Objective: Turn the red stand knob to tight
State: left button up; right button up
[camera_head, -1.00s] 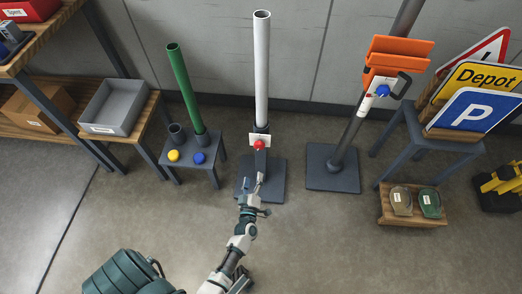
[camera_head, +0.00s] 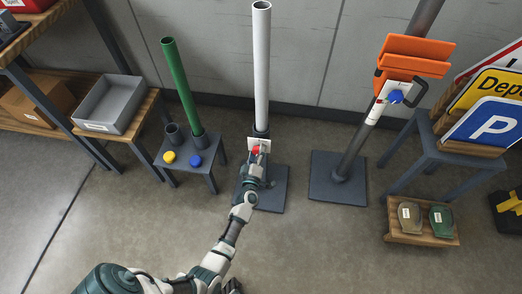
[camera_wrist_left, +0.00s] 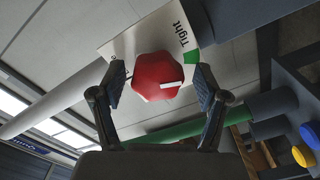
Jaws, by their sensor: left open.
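The red knob (camera_head: 256,150) sits on the front of the middle stand, below the white pole (camera_head: 261,70). In the left wrist view the red knob (camera_wrist_left: 157,76) is faceted, with a white pointer line toward its right side. A white label plate (camera_wrist_left: 125,42) behind it reads "Tight" beside a green patch.
A green pole (camera_head: 182,85) and yellow and blue knobs (camera_head: 169,157) are on a small table at left. At right is a tilted stand with an orange clamp (camera_head: 413,58) and blue knob (camera_head: 395,96). Road signs (camera_head: 490,122) lean further right. Floor in front is clear.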

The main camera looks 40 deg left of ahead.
pick_arm(q)
jog(key=shift+w+a+r, duration=0.1)
jog(key=shift+w+a, duration=0.15)
jog(key=shift+w, duration=0.1)
jog(key=c, duration=1.2)
jog(key=shift+o, duration=0.2)
jog(key=shift+r+p, duration=0.2)
jog(key=shift+p, duration=0.2)
jog(key=shift+f+m, duration=0.15)
jog(key=shift+m, duration=0.15)
jog(key=shift+f, duration=0.1)
jog(key=o, duration=1.2)
jog(key=shift+c, duration=0.2)
